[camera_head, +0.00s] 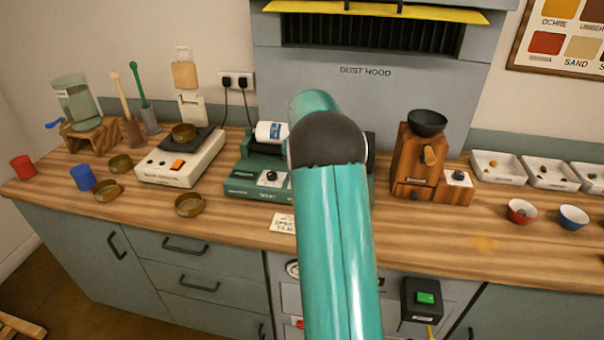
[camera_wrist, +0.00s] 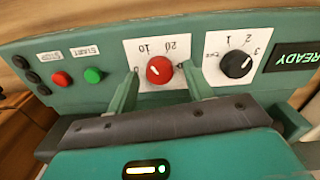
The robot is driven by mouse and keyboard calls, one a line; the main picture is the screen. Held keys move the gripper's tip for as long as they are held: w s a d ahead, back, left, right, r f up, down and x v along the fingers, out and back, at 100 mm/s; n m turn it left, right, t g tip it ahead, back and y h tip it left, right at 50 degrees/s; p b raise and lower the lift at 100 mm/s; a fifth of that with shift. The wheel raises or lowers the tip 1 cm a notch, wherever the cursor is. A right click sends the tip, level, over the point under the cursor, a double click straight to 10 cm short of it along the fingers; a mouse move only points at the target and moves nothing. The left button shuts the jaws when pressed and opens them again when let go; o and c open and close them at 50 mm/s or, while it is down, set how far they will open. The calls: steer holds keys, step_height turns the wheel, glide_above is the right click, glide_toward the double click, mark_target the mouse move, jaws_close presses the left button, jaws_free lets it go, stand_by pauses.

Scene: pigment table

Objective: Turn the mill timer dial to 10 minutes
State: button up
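The red timer dial (camera_wrist: 159,70) sits on a white plate marked 0, 10 and 20 in the wrist view, which shows the panel upside down. Its pale pointer mark leans to the upper left, toward the 10 side; the exact setting is hard to read. My gripper (camera_wrist: 160,68) is open, one finger on each side of the dial, with gaps showing; contact cannot be judged. In the head view the green mill (camera_head: 245,187) stands on the counter, and my arm hides part of its panel and my gripper.
Beside the dial are a black knob (camera_wrist: 236,64) marked 1 to 3, a READY display (camera_wrist: 296,57), a green button (camera_wrist: 93,75) and a red button (camera_wrist: 62,79).

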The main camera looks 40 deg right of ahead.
step_height(320, 180, up, 14)
stand_by(0.7)
steer(key=shift+f, duration=0.1)
stand_by(0.3)
